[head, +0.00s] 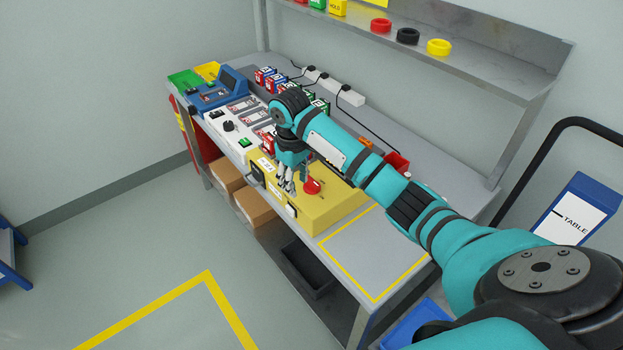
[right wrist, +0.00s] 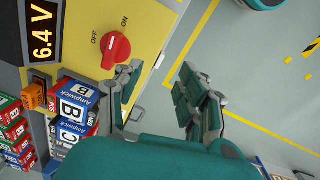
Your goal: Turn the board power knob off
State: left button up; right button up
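The red power knob (right wrist: 115,47) sits on a yellow board (right wrist: 150,15) with OFF and ON printed beside it. A pale mark shows on it, but I cannot tell for sure which label it points at. In the head view, the knob (head: 312,187) is on the yellow board (head: 335,212), just right of my right gripper (head: 287,187). In the right wrist view, my right gripper (right wrist: 160,85) has its fingers spread with nothing between them. The knob lies beyond the left finger, outside the gap. My left gripper is not in view.
A display (right wrist: 42,30) reads 6.4 V. Several battery boxes (right wrist: 75,108) stand beside the board. A white unit (head: 230,125) and a blue device (head: 212,92) stand farther left on the bench. A shelf (head: 460,60) hangs above. A taped area (head: 350,262) right of the board is clear.

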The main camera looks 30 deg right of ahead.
notch_tip(320, 180, up, 10)
jog(key=m, duration=0.2)
send_over(312, 180)
jog(key=shift+y, duration=0.3)
notch_tip(312, 180, down, 17)
jog(key=p, duration=0.3)
jog(key=shift+r, duration=0.15)
jog(key=shift+s, duration=0.1)
jog(key=shift+c, duration=0.5)
grip_shut()
